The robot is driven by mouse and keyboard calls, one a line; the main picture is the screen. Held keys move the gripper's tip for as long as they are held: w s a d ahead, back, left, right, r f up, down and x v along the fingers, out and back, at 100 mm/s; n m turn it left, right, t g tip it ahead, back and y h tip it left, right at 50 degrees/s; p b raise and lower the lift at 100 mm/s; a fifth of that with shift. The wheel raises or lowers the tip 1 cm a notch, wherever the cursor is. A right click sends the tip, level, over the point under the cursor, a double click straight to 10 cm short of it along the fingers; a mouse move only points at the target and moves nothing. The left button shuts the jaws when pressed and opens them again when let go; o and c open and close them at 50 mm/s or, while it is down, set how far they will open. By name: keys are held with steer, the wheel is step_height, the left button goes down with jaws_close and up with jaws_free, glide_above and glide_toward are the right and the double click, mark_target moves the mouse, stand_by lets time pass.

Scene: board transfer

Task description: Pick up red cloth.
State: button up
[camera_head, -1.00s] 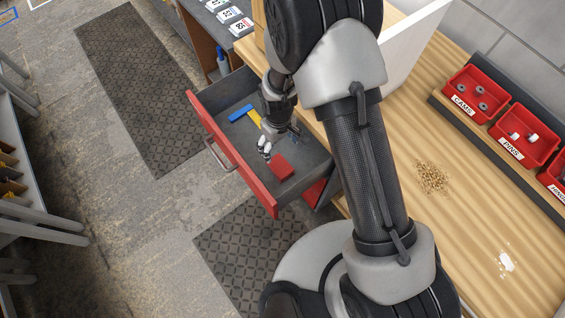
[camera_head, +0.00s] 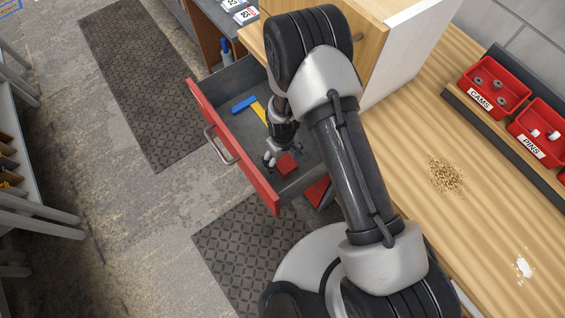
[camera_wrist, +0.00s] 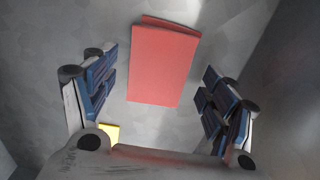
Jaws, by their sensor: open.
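The red cloth (camera_head: 287,165) lies folded flat on the grey floor of the open drawer (camera_head: 237,151), near its front right part. In the wrist view the cloth (camera_wrist: 162,65) lies ahead of my gripper (camera_wrist: 160,98), roughly centred between the two spread fingers. My gripper (camera_head: 276,160) also shows in the head view, pointing down into the drawer just beside the cloth. It is open and empty. Neither finger appears to touch the cloth, but the exact height above it is hard to tell.
A blue and yellow tool (camera_head: 243,104) lies in the drawer, left of my gripper. The drawer's walls close in around my gripper. The wooden worktop (camera_head: 420,230) on the right holds a crumb pile (camera_head: 445,175), a white spot (camera_head: 524,268) and red bins (camera_head: 494,86).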

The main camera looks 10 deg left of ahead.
mark_target(283, 160)
steer(key=shift+f, duration=0.4)
steer(key=shift+r, duration=0.1)
steer(key=shift+c, duration=0.6)
steer(key=c, duration=0.9)
steer(key=shift+r, duration=0.1)
step_height(283, 160, up, 20)
steer(key=p, duration=0.6)
